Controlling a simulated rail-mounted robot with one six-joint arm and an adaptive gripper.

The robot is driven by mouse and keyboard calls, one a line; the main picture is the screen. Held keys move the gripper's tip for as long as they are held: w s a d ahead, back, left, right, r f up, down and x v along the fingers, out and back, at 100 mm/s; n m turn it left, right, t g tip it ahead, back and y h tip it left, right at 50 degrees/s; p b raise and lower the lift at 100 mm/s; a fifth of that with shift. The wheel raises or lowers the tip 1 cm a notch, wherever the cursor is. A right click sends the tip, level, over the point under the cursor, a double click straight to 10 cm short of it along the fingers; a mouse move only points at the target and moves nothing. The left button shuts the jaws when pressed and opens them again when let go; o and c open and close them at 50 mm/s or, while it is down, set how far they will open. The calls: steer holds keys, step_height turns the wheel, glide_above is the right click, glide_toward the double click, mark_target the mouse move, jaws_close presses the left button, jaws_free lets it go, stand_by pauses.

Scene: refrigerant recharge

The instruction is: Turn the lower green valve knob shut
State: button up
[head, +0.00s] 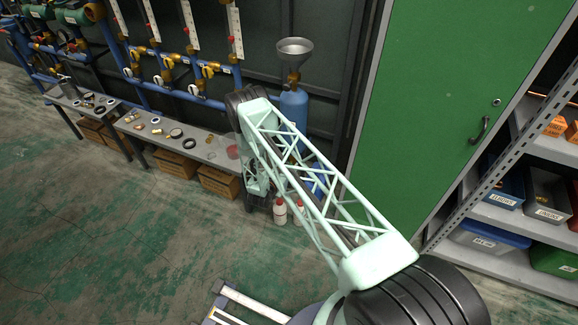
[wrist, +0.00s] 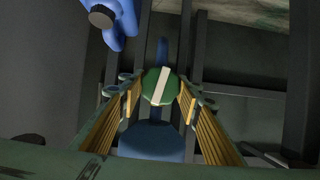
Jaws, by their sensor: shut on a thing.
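The green valve knob (wrist: 153,88) is round with a white bar across its face, in the middle of the wrist view. The bar stands steeply, leaning a little to the right at its top. My gripper (wrist: 161,99) has its yellow-padded fingers on the left and right sides of the knob and is shut on it. A blue body (wrist: 150,142) lies just below the knob in that view. In the head view my arm's lattice link covers the area, so the knob and the gripper are hidden there.
In the head view a blue cylinder (head: 294,108) with a grey funnel (head: 295,47) above it stands behind my arm. A bench (head: 205,146) with small parts is to the left, a green cabinet (head: 440,100) to the right. White bottles (head: 280,211) stand on the floor.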

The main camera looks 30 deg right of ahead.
steer(key=m+t+y+p, duration=0.1)
steer(key=m, duration=0.2)
steer(key=shift+s+t, duration=0.1)
steer(key=shift+t, duration=0.3)
steer(key=shift+m+t+y+p, duration=0.4)
steer(key=shift+m+t+p, duration=0.35)
steer(key=shift+m, duration=0.45)
steer(key=m+t, duration=0.2)
steer(key=m, duration=0.1)
steer(key=shift+d+f, duration=0.1)
steer(key=shift+m+t+p, duration=0.3)
steer(key=shift+m+t, duration=0.35)
steer(key=shift+m, duration=0.75)
steer(key=o, duration=0.9)
steer(key=shift+s, duration=0.1)
steer(key=shift+v, duration=5.95)
